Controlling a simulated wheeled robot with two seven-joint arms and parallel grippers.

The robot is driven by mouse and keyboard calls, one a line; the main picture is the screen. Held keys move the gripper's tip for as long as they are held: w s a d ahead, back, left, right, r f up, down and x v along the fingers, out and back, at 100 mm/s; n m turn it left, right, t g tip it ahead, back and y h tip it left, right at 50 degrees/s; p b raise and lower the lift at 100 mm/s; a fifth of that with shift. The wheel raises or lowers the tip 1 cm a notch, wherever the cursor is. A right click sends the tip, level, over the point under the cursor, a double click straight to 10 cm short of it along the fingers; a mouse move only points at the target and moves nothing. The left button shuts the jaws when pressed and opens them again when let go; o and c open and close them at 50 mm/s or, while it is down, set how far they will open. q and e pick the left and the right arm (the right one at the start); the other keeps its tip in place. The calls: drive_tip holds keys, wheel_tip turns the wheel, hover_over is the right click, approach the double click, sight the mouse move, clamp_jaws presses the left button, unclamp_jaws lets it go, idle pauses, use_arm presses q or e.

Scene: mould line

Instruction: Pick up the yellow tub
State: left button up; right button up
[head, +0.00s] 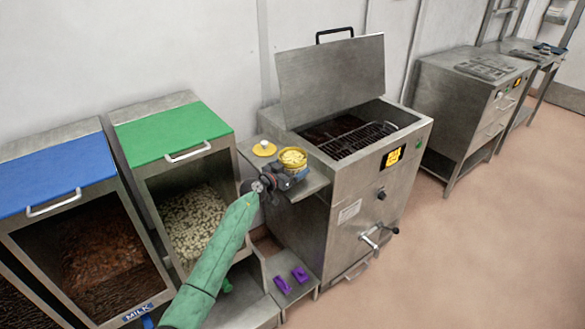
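The yellow tub (293,160), filled with pale yellow pieces, stands upright at the side shelf of the steel melting machine. My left gripper (290,174) is at the near side of the tub, low against it, and covers its lower part. The fingertips are too small and hidden to tell whether they are open or closed around the tub. I cannot tell whether the tub rests on the shelf. My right gripper is not in view.
A yellow lid (264,149) lies on the shelf (311,187), left of the tub. The machine (345,215) has its hatch (332,80) raised over a dark grille. Bins with green (170,133) and blue (55,175) lids stand left. Purple items (300,274) lie below. Floor at right is clear.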

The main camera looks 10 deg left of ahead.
use_arm(q)
drive_tip(key=c, duration=0.4)
